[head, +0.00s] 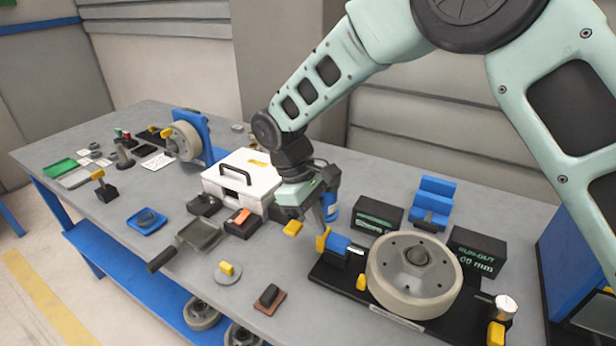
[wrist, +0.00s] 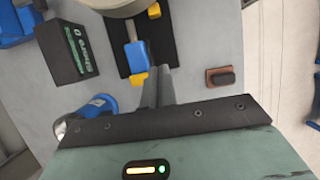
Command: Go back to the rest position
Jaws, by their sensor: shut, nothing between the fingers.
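My gripper (head: 308,228) hangs from my arm over the middle of the grey workbench (head: 330,290). It is in front of the white case and to the left of the wheel fixture. In the wrist view my gripper (wrist: 158,78) shows its fingers together, with nothing held between them. The fingers point toward the blue and yellow clamp (wrist: 138,54) of the fixture. I cannot tell how high above the bench the fingertips are.
The wheel fixture (head: 415,275) and black display boxes (head: 478,252) stand to the right. The white case (head: 228,185) and a blue can (head: 331,208) are close to my gripper. A brown block (head: 268,298) lies in front. Small tools cover the bench's left part.

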